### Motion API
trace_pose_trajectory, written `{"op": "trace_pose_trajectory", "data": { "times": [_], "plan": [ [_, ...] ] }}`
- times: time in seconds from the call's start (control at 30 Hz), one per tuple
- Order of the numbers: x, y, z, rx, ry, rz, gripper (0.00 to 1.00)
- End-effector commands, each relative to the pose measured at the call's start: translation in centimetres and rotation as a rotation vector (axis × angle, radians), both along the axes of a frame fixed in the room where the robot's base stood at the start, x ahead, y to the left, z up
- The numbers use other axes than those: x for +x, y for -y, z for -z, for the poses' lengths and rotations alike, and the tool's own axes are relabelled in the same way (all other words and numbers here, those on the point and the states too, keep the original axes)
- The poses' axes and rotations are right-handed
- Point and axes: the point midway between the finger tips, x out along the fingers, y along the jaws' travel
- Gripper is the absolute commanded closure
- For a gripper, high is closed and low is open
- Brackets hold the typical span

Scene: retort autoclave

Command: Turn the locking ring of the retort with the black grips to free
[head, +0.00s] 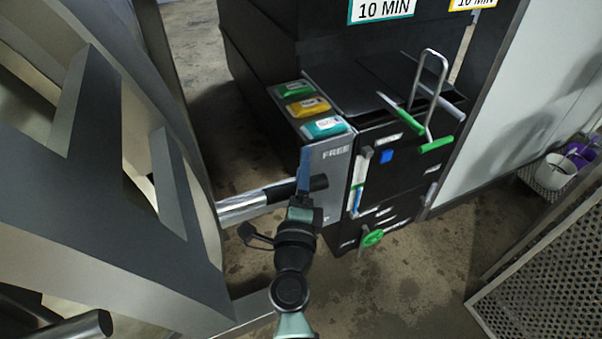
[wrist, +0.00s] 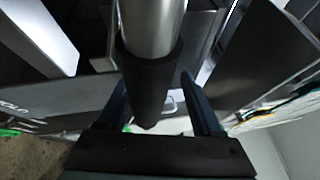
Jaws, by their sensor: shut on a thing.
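A silver bar (head: 250,202) runs from the big grey metal frame (head: 130,165) on the left and ends in a black grip (head: 319,183). In the wrist view the bar (wrist: 152,22) comes down from the top and the black grip (wrist: 148,85) lies between my two blue fingers. My gripper (head: 304,172) is shut on the black grip. The grip's end sits just in front of a grey panel marked FREE (head: 336,153). The rest of the locking ring is not clearly seen.
The grey panel's box carries green, yellow and teal blocks (head: 323,127) on top. A black cabinet with a green-handled lever (head: 437,144) and a green wheel (head: 371,238) stands right of it. A perforated metal panel (head: 550,270) is at lower right. Bare floor lies between.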

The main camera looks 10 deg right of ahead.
Motion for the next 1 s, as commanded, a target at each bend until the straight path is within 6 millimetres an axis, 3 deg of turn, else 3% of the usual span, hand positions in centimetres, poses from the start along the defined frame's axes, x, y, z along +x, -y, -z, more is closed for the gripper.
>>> {"op": "trace_pose_trajectory", "data": {
  "times": [0.1, 0.57, 0.77, 1.0],
  "plan": [
    [0.1, 0.2, -0.8, -0.001, 0.013, 0.004, 0.32],
    [-0.4, -0.1, -0.3, 0.003, 0.007, 0.000, 0.32],
    [-3.1, -0.7, 0.3, 0.002, 0.003, -0.001, 0.32],
    [-7.7, -1.6, 1.0, 0.001, 0.002, -0.001, 0.32]
  ]
}}
